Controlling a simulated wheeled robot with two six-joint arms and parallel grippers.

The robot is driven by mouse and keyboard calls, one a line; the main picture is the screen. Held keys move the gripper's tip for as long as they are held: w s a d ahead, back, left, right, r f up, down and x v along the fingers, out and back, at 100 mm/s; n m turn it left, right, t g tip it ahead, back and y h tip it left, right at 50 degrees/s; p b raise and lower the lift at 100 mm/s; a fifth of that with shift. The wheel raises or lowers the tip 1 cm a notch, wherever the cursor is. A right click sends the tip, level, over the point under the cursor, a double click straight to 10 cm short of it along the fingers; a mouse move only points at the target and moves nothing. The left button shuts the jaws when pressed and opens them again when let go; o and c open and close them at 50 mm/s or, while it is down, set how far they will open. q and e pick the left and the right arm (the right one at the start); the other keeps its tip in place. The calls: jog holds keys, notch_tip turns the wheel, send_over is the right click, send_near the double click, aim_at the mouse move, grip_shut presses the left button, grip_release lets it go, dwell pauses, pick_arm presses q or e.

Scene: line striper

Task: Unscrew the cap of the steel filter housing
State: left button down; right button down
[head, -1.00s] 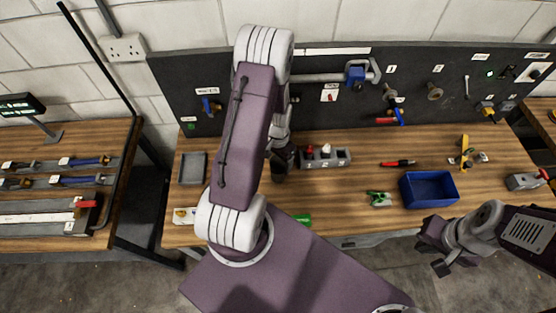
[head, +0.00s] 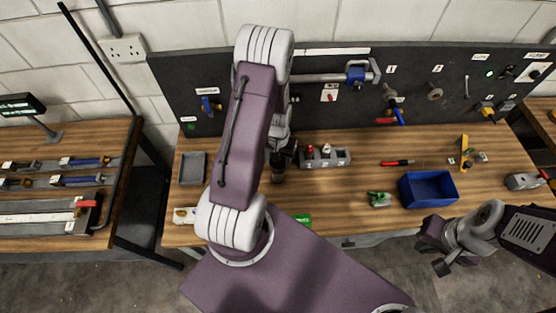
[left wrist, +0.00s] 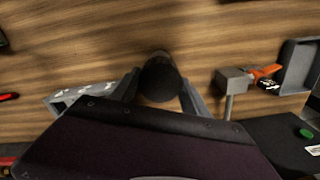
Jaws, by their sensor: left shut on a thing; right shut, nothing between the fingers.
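My left gripper (left wrist: 160,88) is shut on a dark round cap (left wrist: 160,77), seen end-on between its two fingers in the left wrist view. In the head view my left gripper (head: 283,157) is partly behind my own arm, over the bench left of the numbered grey rack. A dark upright body (head: 278,176), which looks like the filter housing, shows just below it. Its base and the joint with the cap are hard to make out. My right gripper (head: 436,252) is shut and empty, in front of the bench's front edge at the right.
The grey rack (head: 336,160) with red and white pieces stands close right of the left gripper. A grey tray (head: 193,168) lies to the left. A blue bin (head: 428,189) and green tool (head: 379,199) are further right. The dark back panel (head: 440,75) carries pipe fittings.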

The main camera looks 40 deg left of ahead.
pick_arm(q)
jog(key=n, duration=0.4)
jog(key=n, duration=0.2)
jog(key=shift+n, duration=1.5)
jog(key=n, duration=0.3)
jog(key=shift+n, duration=0.3)
jog(key=shift+r+p, duration=0.2)
jog(key=shift+p, duration=0.2)
jog(key=shift+r+p, duration=0.7)
jog(key=shift+r, duration=0.2)
